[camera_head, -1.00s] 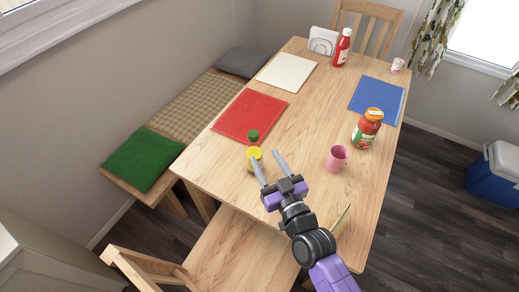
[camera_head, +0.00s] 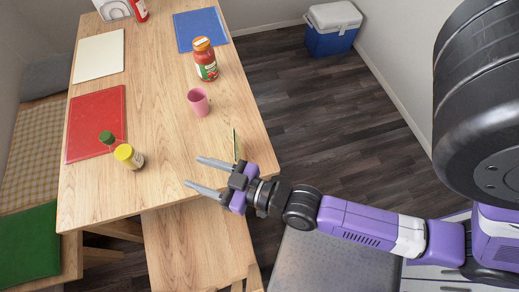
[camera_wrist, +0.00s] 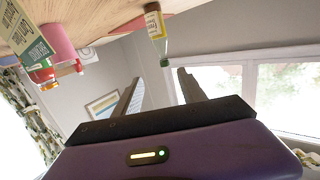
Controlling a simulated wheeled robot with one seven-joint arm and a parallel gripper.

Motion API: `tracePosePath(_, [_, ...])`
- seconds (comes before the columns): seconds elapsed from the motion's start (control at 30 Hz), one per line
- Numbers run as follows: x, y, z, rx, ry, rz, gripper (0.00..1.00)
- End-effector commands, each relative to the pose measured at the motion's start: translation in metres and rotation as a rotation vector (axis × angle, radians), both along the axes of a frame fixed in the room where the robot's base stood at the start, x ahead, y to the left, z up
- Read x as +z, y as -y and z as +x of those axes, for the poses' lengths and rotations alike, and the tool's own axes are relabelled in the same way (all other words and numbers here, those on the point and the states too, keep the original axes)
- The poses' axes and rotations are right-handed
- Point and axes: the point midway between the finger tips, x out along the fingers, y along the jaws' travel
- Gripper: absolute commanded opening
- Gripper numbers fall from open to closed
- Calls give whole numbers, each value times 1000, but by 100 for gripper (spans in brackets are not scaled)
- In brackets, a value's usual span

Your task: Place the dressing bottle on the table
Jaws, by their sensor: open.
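A bottle with a green cap (camera_head: 106,138), which looks like the dressing bottle, stands on the wooden table (camera_head: 158,100) by the red placemat. My gripper (camera_head: 193,172) is open and empty near the table's front edge, to the right of and apart from both. Its fingers (camera_wrist: 158,90) have only room and wall between them.
A pink mug (camera_head: 198,102) and a red-sauce jar (camera_head: 205,60) stand toward the right edge. A thin upright packet (camera_head: 236,145) stands at the front right corner, close to my gripper. The table's middle is clear.

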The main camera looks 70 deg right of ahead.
Motion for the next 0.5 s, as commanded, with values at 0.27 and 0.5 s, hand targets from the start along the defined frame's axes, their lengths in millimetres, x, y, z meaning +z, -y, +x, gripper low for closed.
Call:
tracePosePath(0.27, [36,1,-114,10,-101,-2,48])
tracePosePath(0.5, [71,1,-162,24,-155,-5,48])
